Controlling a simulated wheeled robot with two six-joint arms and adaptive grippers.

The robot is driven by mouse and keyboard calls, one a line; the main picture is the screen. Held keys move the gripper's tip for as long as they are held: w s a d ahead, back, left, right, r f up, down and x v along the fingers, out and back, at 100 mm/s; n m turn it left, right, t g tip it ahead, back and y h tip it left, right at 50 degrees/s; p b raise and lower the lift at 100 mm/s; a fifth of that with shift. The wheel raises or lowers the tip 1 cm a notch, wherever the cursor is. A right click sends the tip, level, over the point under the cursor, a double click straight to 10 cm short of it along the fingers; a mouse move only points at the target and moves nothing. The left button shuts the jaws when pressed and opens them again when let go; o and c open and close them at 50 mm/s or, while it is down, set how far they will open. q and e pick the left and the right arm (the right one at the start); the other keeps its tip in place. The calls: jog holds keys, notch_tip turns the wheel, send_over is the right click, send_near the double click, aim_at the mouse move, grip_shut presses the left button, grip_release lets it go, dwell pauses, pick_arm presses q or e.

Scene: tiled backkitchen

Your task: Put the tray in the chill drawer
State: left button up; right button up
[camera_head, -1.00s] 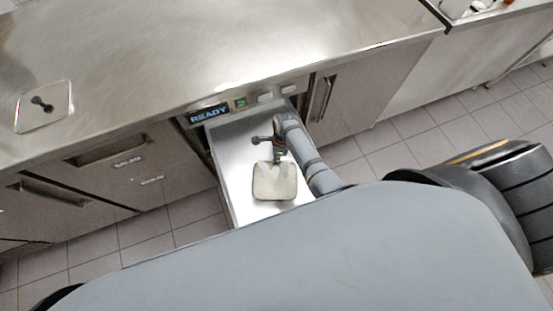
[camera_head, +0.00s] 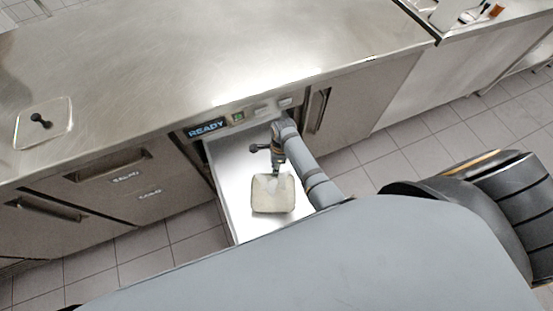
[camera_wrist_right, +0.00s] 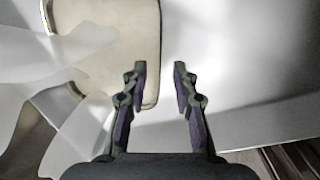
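A pale cream, square tray with rounded corners (camera_head: 272,204) lies inside the open chill drawer (camera_head: 232,213). My right gripper (camera_head: 276,173) points down at the tray's back edge, in or just above the drawer. My left gripper is in neither view.
A lit READY display (camera_head: 207,128) and buttons sit above the drawer. A pale, rounded-square piece with a dark knob (camera_head: 42,122) lies on the steel worktop (camera_head: 190,65) at left. Closed drawers (camera_head: 125,180) are left of the open one. A cabinet door with a vertical handle (camera_head: 318,108) is right.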

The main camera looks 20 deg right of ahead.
notch_tip(320, 180, up, 9)
jog(key=d, duration=0.1)
jog(key=shift+w+d+p, duration=0.2)
jog(key=shift+w+p, duration=0.15)
jog(key=shift+p, duration=0.1)
